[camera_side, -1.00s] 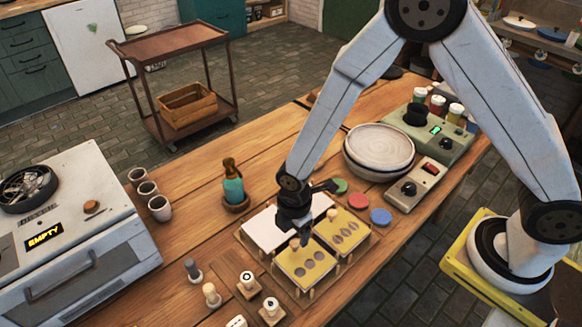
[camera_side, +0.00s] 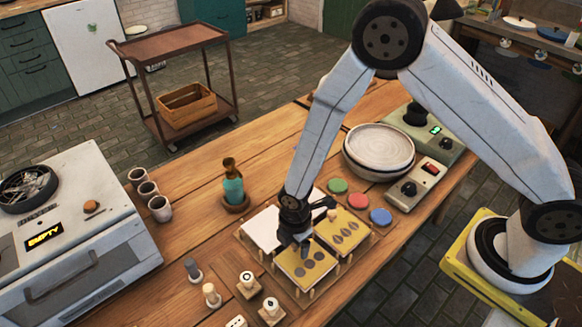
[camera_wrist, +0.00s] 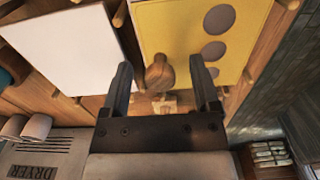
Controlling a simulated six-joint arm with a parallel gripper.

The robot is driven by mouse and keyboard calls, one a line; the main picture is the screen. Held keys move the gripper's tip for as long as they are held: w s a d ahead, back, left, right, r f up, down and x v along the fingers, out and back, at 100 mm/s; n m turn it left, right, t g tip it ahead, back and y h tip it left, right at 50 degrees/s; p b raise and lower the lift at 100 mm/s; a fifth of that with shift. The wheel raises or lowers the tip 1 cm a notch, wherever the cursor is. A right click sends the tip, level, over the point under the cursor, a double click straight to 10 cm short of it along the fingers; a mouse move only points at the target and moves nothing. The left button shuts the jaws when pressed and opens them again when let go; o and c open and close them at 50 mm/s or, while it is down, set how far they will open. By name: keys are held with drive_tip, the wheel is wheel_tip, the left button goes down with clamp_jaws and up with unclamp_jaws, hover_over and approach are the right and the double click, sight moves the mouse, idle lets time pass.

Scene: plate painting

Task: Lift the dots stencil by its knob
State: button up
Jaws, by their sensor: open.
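The dots stencil (camera_side: 306,271) is a yellow plate with a row of round holes, lying in a pegged rack on the table. In the wrist view the stencil (camera_wrist: 228,22) is at top centre, and its wooden knob (camera_wrist: 160,74) sits between my fingers. My gripper (camera_side: 292,240) is low over the back edge of the stencil. In the wrist view my gripper (camera_wrist: 160,78) is open, one finger on each side of the knob with gaps showing. In the side view the knob is hidden behind my gripper.
A second yellow stencil (camera_side: 344,234) with leaf-shaped holes and its own knob (camera_side: 332,215) lies just right of my gripper. A white sheet (camera_side: 262,229) lies to the left. Stamps (camera_side: 211,295), a bottle (camera_side: 233,186) and coloured discs (camera_side: 381,217) stand around the rack.

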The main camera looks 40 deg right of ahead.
idle(0.3)
clamp_jaws()
drive_tip(key=shift+r, duration=0.15)
drive_tip(key=shift+r, duration=4.9)
